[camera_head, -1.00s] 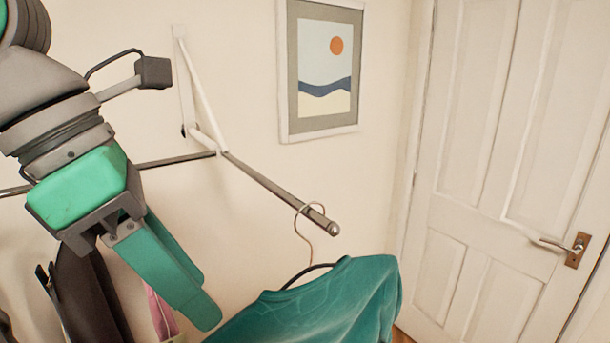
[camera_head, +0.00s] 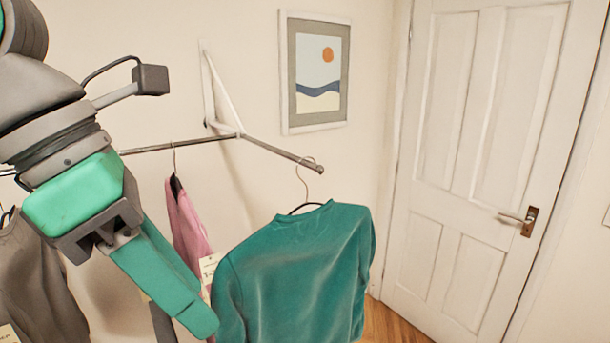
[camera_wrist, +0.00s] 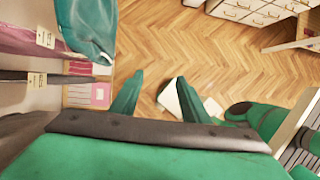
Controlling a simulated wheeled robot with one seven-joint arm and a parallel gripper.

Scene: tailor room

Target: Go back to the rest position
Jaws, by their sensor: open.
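My gripper (camera_head: 205,322) is at the left of the head view, its teal fingers pointing down and to the right. In the wrist view my gripper (camera_wrist: 155,84) is open and empty, its two fingers apart above the floor. A teal sweater (camera_head: 295,270) hangs on a hanger from the end of the metal rail (camera_head: 275,149). In the head view the fingers partly overlap the clothes behind them; I cannot tell the exact gap. The teal sweater also shows at the top left of the wrist view (camera_wrist: 85,25), apart from the fingers.
A pink garment (camera_head: 188,222) and a grey garment (camera_head: 35,285) hang further left. A framed picture (camera_head: 317,72) is on the wall. A closed white door (camera_head: 470,150) stands at the right. Wooden floor (camera_wrist: 185,45) lies below, with white drawers (camera_wrist: 250,10) beyond.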

